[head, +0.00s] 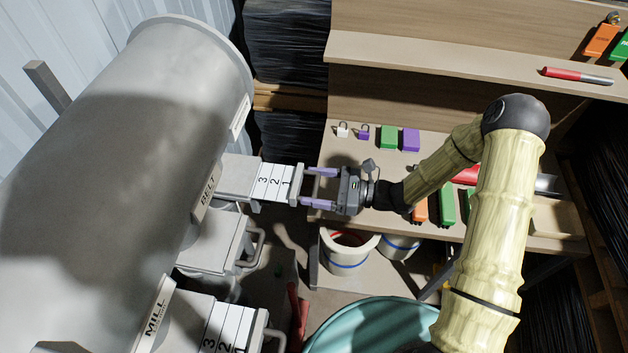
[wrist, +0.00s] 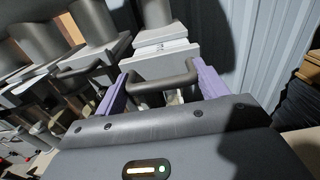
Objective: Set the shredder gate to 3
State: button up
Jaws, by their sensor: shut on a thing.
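In the head view a slide gate (head: 268,181) sticks out of the big grey drum at the upper left. Its white plate shows 3, 2 and 1, with 1 nearest its handle end. The name plate above it (head: 239,118) is turned edge-on, and I cannot read it. My gripper (head: 304,187) is at the outer end of this gate, its two purple fingers shut on the handle. The wrist view shows the dark handle bar (wrist: 162,84) between the fingers. Where the gate enters the drum housing is partly hidden.
Below are a gate under the BELT plate (head: 207,193), showing no numbers, and a gate under the MILL plate (head: 156,311), showing 3, 2, 1. A workbench (head: 350,160) with padlocks and colored blocks stands behind my gripper. A teal drum (head: 365,312) stands below.

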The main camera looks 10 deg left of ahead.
jog(key=shift+w+d, duration=0.1)
jog(key=shift+d, duration=0.05)
jog(key=o, duration=1.3)
jog(key=d+b, duration=0.1)
jog(key=d, duration=0.4)
jog(key=w+d+b, duration=0.1)
jog(key=d, duration=0.5)
jog(key=d+b, duration=0.2)
jog(key=d, duration=0.4)
jog(key=shift+w+d, duration=0.15)
jog(key=shift+w, duration=0.05)
